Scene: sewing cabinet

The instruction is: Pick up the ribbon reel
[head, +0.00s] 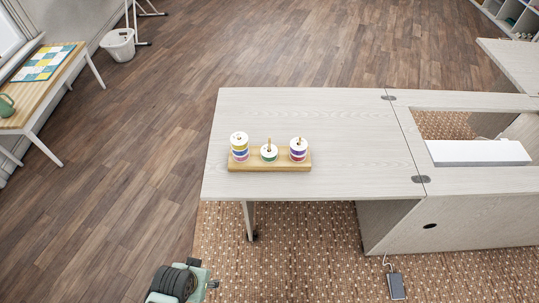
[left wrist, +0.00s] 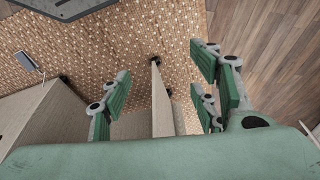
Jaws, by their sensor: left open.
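Ribbon reels sit on a wooden peg stand (head: 270,167) on the pale cabinet top. The left peg holds a stack of yellow, blue and pink reels (head: 239,147). The middle peg holds a low green-and-white reel (head: 269,154), with the peg rising above it. The right peg holds a stack of red and purple reels (head: 298,150). In the left wrist view my left gripper (left wrist: 160,92) has its green-padded fingers spread wide, with nothing held between them. No reel shows in that view. My right gripper is not seen.
The pale cabinet top (head: 330,120) is clear around the stand. A recess with a white panel (head: 478,152) lies to its right. A side table (head: 45,85) stands far left.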

